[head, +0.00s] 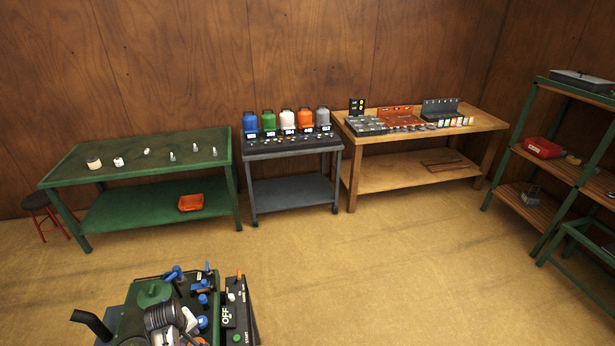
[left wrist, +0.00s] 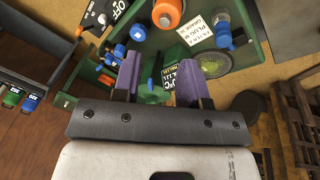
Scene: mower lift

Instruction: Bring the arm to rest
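The green mower unit (head: 150,296) is at the bottom left of the head view. It has blue caps and knobs, a black OFF panel (head: 229,316) and a dark spout. In the left wrist view the green housing (left wrist: 240,25) fills the area beyond my left gripper (left wrist: 160,78). Its two purple fingers stand apart with a gap between them, and I see nothing held. A label, blue caps and an orange round cap (left wrist: 168,13) lie beyond the fingers. Whether the fingers touch the unit I cannot tell. My right gripper is not in view.
A grey cart (head: 290,192) with coloured bottles and a wooden bench (head: 400,180) stand along the wall. A green-framed shelf (head: 535,195) is at right. The middle floor is clear.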

